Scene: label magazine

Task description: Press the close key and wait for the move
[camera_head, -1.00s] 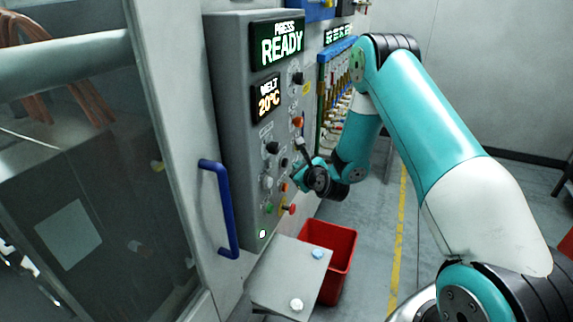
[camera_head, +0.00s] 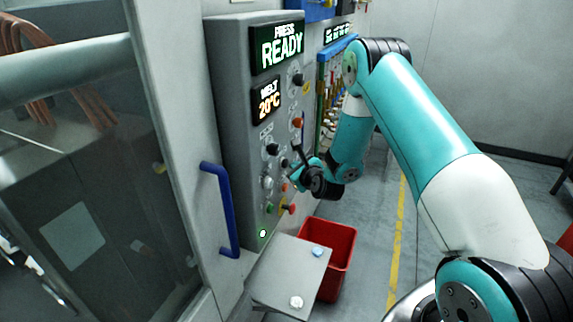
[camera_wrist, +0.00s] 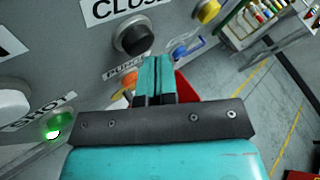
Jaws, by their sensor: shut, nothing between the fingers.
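The press control panel (camera_head: 236,130) is a grey cabinet face with displays reading PRESS READY (camera_head: 279,45) and MELT 20°C (camera_head: 267,99). In the wrist view the close key (camera_wrist: 133,38) is a round black button below a partly cut-off label that seems to read CLOSE. My gripper (camera_wrist: 154,64) has its teal fingers shut together and empty, with their tips just below and right of the black button in the picture. I cannot tell whether they touch it. In the head view my gripper (camera_head: 297,158) is close to the panel, and its fingertips are hard to make out.
A blue door handle (camera_head: 219,208) sticks out at left. A small shelf (camera_head: 284,268) and red bin (camera_head: 343,256) stand below.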

